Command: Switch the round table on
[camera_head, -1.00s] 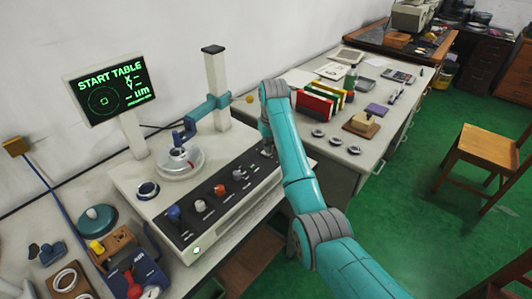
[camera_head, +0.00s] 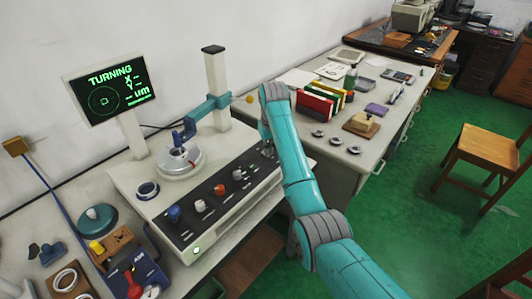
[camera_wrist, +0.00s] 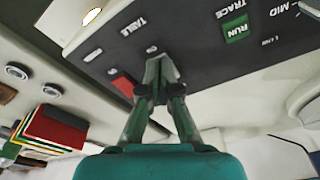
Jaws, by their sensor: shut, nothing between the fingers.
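The round table (camera_head: 180,164) is a pale disc on the instrument's top, with a ring on it. The screen (camera_head: 104,90) reads "TURNING" in green. My gripper (camera_wrist: 158,60) is shut and empty, its tips at the dark control panel (camera_wrist: 190,65). A red switch (camera_wrist: 122,84) lies just beside the tips, close to the "TABLE" lettering; the tips partly cover that area, so I cannot tell if they touch a switch. In the head view my gripper (camera_head: 268,150) is at the right end of the panel, mostly hidden by my arm.
Blue, white and red knobs line the panel; the red knob (camera_head: 219,190) is midway. A green "RUN" key (camera_wrist: 236,28) is near my gripper. A loose ring (camera_head: 147,190) lies on the instrument. Folders (camera_head: 320,101) and several small rings stand on the right bench.

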